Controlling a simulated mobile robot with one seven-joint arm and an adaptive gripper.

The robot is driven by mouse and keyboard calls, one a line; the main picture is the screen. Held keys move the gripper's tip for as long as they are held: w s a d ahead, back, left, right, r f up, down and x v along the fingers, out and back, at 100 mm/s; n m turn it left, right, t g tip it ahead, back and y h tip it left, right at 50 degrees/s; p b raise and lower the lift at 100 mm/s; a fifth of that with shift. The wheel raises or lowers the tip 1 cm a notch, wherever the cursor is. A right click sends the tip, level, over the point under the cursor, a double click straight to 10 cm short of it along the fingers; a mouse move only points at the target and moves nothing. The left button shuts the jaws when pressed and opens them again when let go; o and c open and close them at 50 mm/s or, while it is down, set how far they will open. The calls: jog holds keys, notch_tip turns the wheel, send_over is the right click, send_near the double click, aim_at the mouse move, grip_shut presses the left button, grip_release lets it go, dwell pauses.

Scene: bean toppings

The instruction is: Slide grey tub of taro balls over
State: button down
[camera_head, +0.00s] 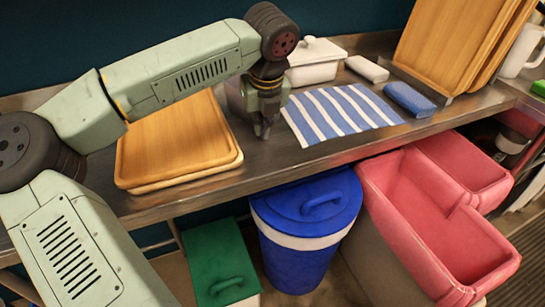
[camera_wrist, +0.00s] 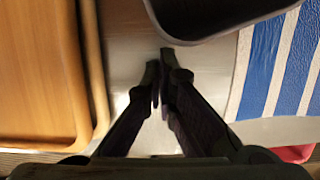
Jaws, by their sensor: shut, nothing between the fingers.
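A dark grey tub (camera_wrist: 215,22) shows at the top of the wrist view, cut off by the frame edge, with its rounded near rim close ahead of my fingertips. In the head view only a small grey part of the tub (camera_head: 234,94) shows behind my gripper; my arm hides the rest, and its contents are not visible. My gripper (camera_head: 264,131) points down over the metal counter between the wooden trays and the striped cloth. In the wrist view its fingers (camera_wrist: 161,72) are shut and empty. I cannot tell whether they touch the tub.
Stacked wooden trays (camera_head: 180,145) lie left of my gripper. A blue-and-white striped cloth (camera_head: 340,110) lies to the right. A white lidded container (camera_head: 315,70) stands behind it. Bare metal counter (camera_head: 275,158) runs along the front edge, above a blue bin (camera_head: 300,255).

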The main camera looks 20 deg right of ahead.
jog(key=w, duration=1.3)
jog(key=shift+w+r+p, duration=0.15)
jog(key=shift+w+p, duration=0.2)
jog(key=shift+w, duration=0.3)
jog(key=shift+s, duration=0.1)
